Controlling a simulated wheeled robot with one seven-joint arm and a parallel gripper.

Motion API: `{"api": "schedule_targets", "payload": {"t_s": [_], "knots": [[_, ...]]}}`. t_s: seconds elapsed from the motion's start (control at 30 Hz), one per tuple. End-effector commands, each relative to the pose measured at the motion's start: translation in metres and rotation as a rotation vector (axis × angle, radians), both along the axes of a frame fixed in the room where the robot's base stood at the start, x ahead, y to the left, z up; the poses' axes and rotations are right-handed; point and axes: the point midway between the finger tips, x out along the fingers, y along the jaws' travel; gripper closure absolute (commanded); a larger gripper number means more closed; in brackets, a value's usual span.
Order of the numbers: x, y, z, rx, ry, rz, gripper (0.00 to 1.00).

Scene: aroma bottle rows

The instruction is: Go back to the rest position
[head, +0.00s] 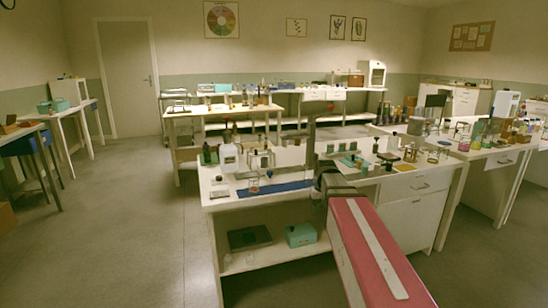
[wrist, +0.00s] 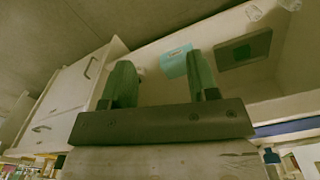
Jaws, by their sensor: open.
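My gripper (wrist: 160,64) is open in the wrist view, its two green fingers apart with nothing held between them. Behind the fingers are the white bench's lower shelf and its cabinet front. In the head view my arm reaches forward from the bottom right to the front of this bench (head: 225,201). My fingers cannot be made out there.
Bottles and glassware crowd the bench top near a blue mat (head: 274,189). A teal box (head: 300,235) and a dark green-topped item (head: 249,238) sit on the lower shelf. Another crowded bench (head: 505,153) stands right. The floor (head: 120,220) at left is clear.

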Motion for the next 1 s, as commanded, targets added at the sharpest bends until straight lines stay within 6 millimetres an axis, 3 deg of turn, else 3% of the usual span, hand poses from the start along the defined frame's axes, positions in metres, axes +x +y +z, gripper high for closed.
{"api": "schedule_targets", "payload": {"t_s": [0.03,0.2,0.5,0.7,1.0], "knots": [[-0.015,0.000,-0.019,0.000,0.004,-0.002,0.46],[-0.048,0.000,-0.070,0.000,0.003,-0.008,0.46],[-0.111,0.000,-0.145,0.000,0.002,-0.020,0.46],[-0.136,0.000,-0.170,0.000,-0.001,-0.025,0.46],[-0.139,0.000,-0.175,0.000,-0.004,-0.026,0.46]]}}
